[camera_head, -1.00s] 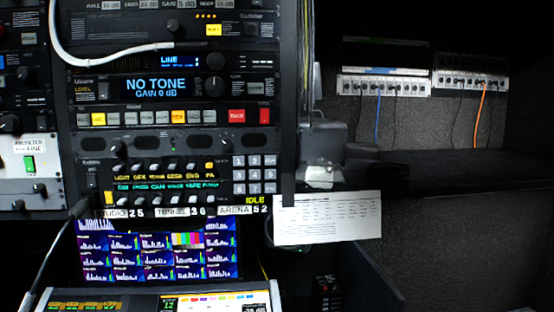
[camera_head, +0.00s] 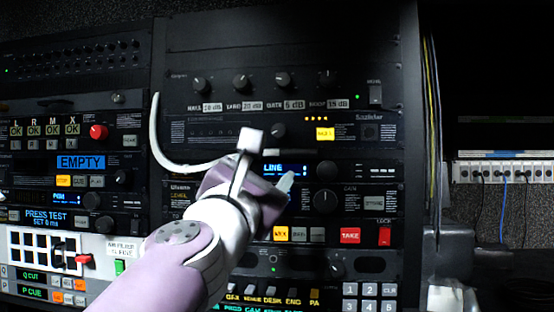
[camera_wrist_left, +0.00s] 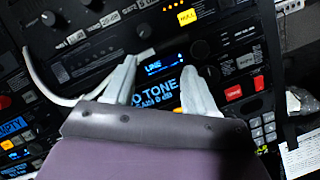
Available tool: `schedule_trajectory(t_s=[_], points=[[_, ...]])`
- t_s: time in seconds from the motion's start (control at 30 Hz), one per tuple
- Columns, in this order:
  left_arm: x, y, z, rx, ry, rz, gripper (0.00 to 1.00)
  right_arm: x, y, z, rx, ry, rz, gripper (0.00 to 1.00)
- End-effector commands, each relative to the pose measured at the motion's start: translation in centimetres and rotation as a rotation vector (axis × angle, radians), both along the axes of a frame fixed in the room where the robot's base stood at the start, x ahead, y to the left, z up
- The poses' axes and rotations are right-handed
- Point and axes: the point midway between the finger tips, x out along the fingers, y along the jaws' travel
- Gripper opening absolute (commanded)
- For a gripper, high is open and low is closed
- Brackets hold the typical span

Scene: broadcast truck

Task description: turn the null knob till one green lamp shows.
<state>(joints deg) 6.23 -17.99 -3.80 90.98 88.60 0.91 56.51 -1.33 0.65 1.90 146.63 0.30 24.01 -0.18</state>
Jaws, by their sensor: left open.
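The button reads NULL in the left wrist view (camera_wrist_left: 187,16). I cannot read which knob is the null knob, and I see no green lamp in that amber row. My left gripper (camera_head: 268,160) is open and empty, in front of the LINE display just below this unit. Its fingers show in the left wrist view (camera_wrist_left: 172,61) either side of that display. My arm hides part of the rack. My right gripper is not in view.
Above is a row of knobs with gain labels (camera_head: 252,105). A larger knob (camera_head: 326,172) stands right of the LINE display. A red button (camera_head: 350,235) sits lower right.

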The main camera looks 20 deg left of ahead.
Motion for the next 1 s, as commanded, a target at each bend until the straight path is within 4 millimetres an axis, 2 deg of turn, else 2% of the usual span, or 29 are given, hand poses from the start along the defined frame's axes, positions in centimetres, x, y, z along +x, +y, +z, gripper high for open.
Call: schedule_trajectory(t_s=[0.03, 0.1, 0.17, 0.27, 0.6, 0.7, 0.83, 1.0], points=[[-0.6, 0.5, 1.2, -0.174, -0.05, -0.037, 0.56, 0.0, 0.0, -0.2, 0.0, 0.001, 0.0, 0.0], [-0.8, 1.1, 1.3, -0.352, -0.077, -0.077, 0.56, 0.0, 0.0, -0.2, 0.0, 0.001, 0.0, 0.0], [-0.6, 1.3, 1.4, -0.404, -0.081, -0.088, 0.56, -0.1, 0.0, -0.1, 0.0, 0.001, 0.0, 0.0], [0.4, 1.5, 1.9, -0.421, -0.081, -0.096, 0.56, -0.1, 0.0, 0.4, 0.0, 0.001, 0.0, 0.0], [8.3, 2.7, 5.2, -0.416, -0.077, -0.094, 0.56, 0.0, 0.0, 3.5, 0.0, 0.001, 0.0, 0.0], [9.8, 3.0, 5.7, -0.415, -0.078, -0.094, 0.56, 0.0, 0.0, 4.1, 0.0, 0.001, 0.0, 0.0], [10.8, 3.1, 5.9, -0.414, -0.079, -0.094, 0.56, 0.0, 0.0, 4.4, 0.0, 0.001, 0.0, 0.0], [11.0, 3.2, 5.9, -0.414, -0.079, -0.095, 0.56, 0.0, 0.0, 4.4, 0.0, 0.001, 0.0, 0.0]])
